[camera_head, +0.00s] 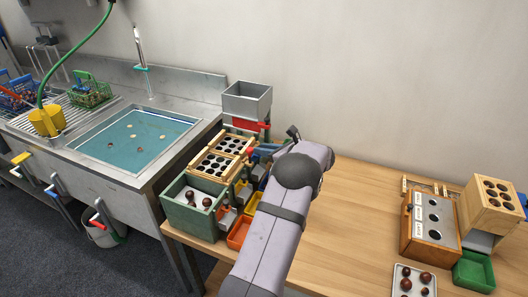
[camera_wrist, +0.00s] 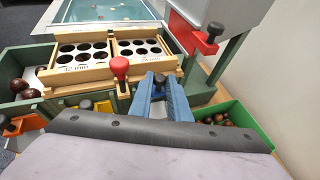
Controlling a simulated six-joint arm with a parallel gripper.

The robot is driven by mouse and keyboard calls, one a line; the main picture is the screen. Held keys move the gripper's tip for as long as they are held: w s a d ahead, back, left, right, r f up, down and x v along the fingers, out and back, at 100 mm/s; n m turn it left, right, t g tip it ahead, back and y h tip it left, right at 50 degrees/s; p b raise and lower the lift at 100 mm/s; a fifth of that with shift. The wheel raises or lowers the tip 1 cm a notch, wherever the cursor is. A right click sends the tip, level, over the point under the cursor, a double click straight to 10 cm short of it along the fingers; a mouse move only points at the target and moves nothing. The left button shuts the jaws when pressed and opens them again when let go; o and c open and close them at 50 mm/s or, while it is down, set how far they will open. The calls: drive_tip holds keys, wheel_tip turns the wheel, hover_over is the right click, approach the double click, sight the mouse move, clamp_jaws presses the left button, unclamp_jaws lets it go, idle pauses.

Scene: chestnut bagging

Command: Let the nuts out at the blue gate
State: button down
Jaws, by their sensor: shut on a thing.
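The blue gate's dark knob (camera_wrist: 158,83) shows in the middle of the wrist view, beside the wooden hole trays. My gripper (camera_wrist: 160,79) is shut on this knob, with blue surfaces close on both sides. My gripper's dark wrist hides the gate's lower part and what lies under it. In the head view my gripper (camera_head: 263,151) reaches to the right end of the sorter, and my arm covers part of it. Brown nuts lie in a green bin (camera_wrist: 246,113) to the right of the gate. I cannot tell how far the gate is open.
A grey hopper (camera_head: 247,101) with a red gate (camera_wrist: 196,42) stands behind. Two hole trays (camera_head: 209,165), a green box with nuts (camera_head: 180,216), and orange (camera_head: 239,233) and yellow bins sit close by. A wooden block (camera_head: 492,205) stands at the right; the table between is mostly clear.

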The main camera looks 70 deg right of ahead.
drive_tip(key=shift+r, duration=0.25)
drive_tip(key=c, duration=1.7)
unclamp_jaws()
drive_tip(key=b+v, duration=0.1)
drive_tip(key=v, duration=0.6)
drive_tip(key=shift+s+a+b, duration=0.1)
drive_tip(key=shift+s+b, duration=0.05)
drive_tip(key=shift+b, duration=0.15)
